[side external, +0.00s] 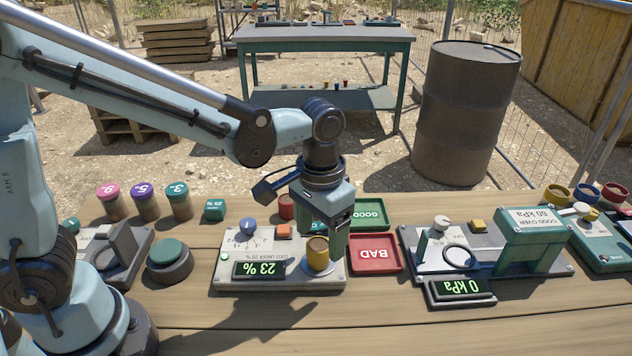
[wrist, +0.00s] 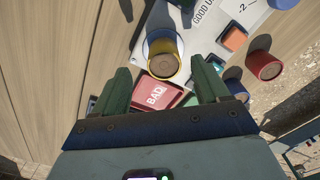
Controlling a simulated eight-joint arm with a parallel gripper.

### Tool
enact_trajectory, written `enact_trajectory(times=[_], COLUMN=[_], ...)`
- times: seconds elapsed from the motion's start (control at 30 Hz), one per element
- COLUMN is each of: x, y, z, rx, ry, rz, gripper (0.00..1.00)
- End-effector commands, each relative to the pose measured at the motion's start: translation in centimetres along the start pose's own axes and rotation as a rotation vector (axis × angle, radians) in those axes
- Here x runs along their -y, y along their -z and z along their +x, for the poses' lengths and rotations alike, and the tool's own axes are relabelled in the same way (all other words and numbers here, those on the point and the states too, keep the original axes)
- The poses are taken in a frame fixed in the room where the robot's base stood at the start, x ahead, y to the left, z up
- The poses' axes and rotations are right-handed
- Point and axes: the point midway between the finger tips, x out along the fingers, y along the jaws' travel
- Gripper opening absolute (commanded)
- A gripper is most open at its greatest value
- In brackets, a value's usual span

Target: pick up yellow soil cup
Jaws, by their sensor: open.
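The yellow soil cup (side external: 318,254) stands upright on the round plate of the moisture device (side external: 225,270), whose display reads 23 %. In the wrist view the yellow cup (wrist: 165,58) shows from above with brown soil in it, just beyond the fingertips. My gripper (side external: 335,225) is above and close behind the cup in the side view, pointing down. In the wrist view my gripper (wrist: 163,80) has its two green fingers spread apart with nothing between them. The cup appears ahead of the gap, not between the fingers.
A red BAD tray (side external: 375,254) and a green GOOD tray (side external: 370,213) lie right of the device. A red cup (side external: 287,206) stands behind it. A pressure device (side external: 530,238) stands further right. Several cups stand at the left back. The bench front is clear.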

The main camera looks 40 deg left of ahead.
Motion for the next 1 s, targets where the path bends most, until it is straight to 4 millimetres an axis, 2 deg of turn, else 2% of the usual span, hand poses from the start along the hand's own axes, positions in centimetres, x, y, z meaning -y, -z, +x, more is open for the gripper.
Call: enact_trajectory(times=[0.3, 0.67, 1.0], x=[0.5, 0.5, 0.5], y=[0.4, 0.4, 0.4], z=[3.8, 4.4, 4.4], rx=[0.0, 0.0, 0.0], ry=[0.0, 0.0, 0.0], rz=[0.0, 0.0, 0.0], gripper=[0.74, 0.73, 0.21])
